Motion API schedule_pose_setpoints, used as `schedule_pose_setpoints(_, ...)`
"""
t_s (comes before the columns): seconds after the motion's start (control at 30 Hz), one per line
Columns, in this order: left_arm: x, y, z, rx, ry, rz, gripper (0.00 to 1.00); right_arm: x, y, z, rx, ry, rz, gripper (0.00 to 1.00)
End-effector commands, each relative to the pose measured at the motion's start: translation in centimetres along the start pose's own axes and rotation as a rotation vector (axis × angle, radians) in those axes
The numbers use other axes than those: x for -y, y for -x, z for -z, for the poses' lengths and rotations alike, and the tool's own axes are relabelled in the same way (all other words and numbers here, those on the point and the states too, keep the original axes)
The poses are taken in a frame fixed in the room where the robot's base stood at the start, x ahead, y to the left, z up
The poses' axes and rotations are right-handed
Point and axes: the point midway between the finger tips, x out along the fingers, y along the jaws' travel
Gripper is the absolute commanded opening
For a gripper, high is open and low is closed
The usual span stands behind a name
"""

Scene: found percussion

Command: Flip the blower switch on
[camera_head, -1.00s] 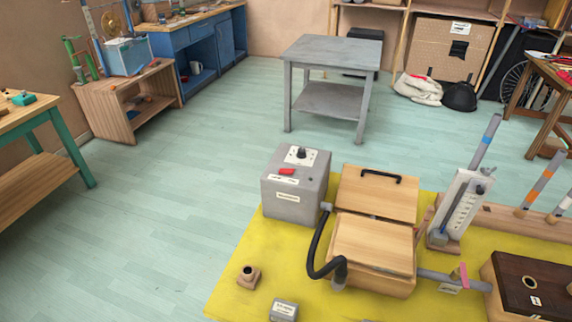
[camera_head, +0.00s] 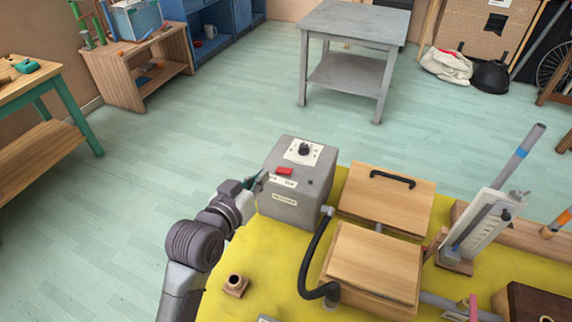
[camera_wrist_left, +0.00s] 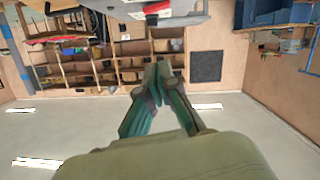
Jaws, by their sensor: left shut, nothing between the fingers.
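The blower is a grey box (camera_head: 293,203) on the yellow table, with a black knob on top. In that view a grey surface with a red patch (camera_wrist_left: 150,8) shows at the top edge. My right gripper is not in view.
A black hose (camera_head: 312,255) runs from the box beside wooden bellows boxes (camera_head: 372,262). A small wooden socket (camera_head: 235,285) stands near my left arm. The yellow tabletop (camera_head: 262,262) is bare around it. A grey side table (camera_head: 350,70) stands behind on open floor.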

Motion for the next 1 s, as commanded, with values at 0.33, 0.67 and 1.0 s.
schedule_pose_setpoints(0.33,0.0,-1.7,0.0,0.002,0.0,0.001,0.0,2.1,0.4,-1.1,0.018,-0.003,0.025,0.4)
schedule_pose_setpoints(0.67,0.0,-8.6,0.1,0.003,0.001,0.0,0.0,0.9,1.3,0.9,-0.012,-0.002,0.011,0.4)
schedule_pose_setpoints(1.0,0.1,-10.8,-3.4,0.005,0.0,0.002,0.0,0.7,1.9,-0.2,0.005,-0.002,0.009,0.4)
